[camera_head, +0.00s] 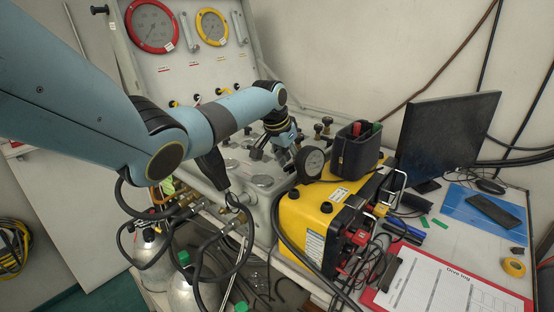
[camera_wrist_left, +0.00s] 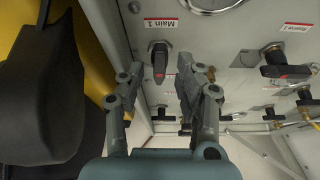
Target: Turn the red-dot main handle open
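In the left wrist view a black handle (camera_wrist_left: 160,62) with a red mark sits on the pale panel (camera_wrist_left: 225,55), under a label reading "Main 1" (camera_wrist_left: 161,22). My left gripper (camera_wrist_left: 161,78) is open, one finger on each side of this handle in the picture. I see no clear contact with it, and the depth between them is hard to judge. In the head view my left gripper (camera_head: 281,150) is over the panel's lower console, and my arm hides much of it. The main handle cannot be made out there. My right gripper is not in view.
A second black handle (camera_wrist_left: 287,71) with a red mark is to the right, with several black knobs below. In the head view a yellow case (camera_head: 308,218), a black bin (camera_head: 357,150), a round black gauge (camera_head: 310,164) and a monitor (camera_head: 445,135) stand right of the gripper.

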